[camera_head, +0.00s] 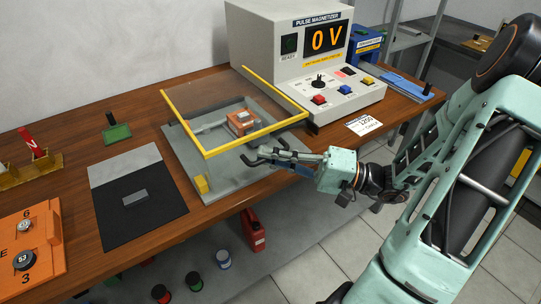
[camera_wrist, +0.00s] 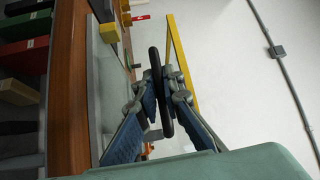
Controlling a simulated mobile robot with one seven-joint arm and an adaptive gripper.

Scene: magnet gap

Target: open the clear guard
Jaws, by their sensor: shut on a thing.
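The clear guard (camera_head: 257,134) has a yellow frame and sits over the grey fixture base (camera_head: 222,186) on the bench. Its front edge is above the base; I cannot tell its exact tilt. An orange-brown block (camera_head: 240,122) with a pale metal part lies under it. My gripper (camera_head: 268,154) is at the guard's front side, shut on a dark handle. The wrist view shows the black handle (camera_wrist: 160,92) between the two fingers, beside a yellow frame bar (camera_wrist: 181,62). The fingers partly hide the handle.
The pulse magnetizer (camera_head: 285,40), reading 0 V, stands behind right. A dark mat (camera_head: 163,210) with a grey block (camera_head: 135,198) lies left of the fixture. An orange panel (camera_head: 45,245) is at the lower left.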

